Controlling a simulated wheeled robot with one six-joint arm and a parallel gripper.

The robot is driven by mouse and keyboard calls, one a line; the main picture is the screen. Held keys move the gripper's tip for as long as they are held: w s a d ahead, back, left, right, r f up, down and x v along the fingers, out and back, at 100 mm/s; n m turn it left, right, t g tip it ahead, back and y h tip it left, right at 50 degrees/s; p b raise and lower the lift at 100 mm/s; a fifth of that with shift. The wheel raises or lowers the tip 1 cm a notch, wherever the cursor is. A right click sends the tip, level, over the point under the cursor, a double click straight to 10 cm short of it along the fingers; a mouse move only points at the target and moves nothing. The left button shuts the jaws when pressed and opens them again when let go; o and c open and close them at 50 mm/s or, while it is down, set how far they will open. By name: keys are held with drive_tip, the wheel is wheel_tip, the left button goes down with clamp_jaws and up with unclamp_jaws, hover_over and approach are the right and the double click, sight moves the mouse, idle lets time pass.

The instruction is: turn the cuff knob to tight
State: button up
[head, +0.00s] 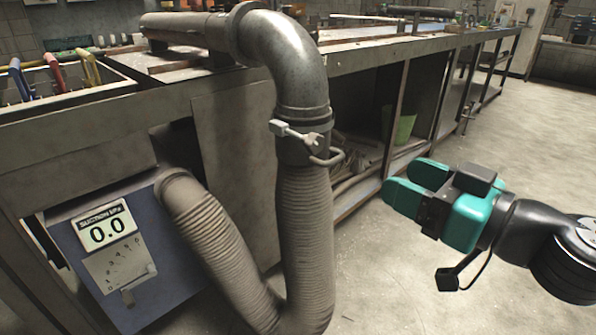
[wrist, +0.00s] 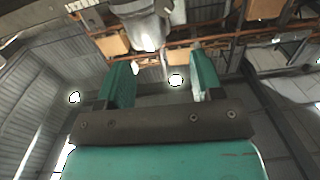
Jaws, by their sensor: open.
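A dark cuff (head: 302,153) clamps the top of the ribbed hose (head: 306,235) onto the metal elbow pipe (head: 292,65). A pale winged knob (head: 312,138) sits on the cuff's front, with a light block to its left. I cannot tell its setting. A bent metal handle (head: 331,157) sticks out below right of it. My teal gripper (head: 408,184) is to the right of the cuff, apart from it and pointing left. In the wrist view my gripper (wrist: 162,75) is open, with nothing held between its fingers. The knob cannot be made out there.

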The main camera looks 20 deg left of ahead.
sight(319, 143)
drive_tip(key=p+x, duration=0.9)
drive_tip(key=x, duration=0.7)
drive_tip(key=shift+a+r, duration=0.15)
drive_tip(key=shift+a, duration=0.3)
drive_tip(key=shift+w+a, duration=0.2)
drive_tip(key=shift+a, duration=0.3)
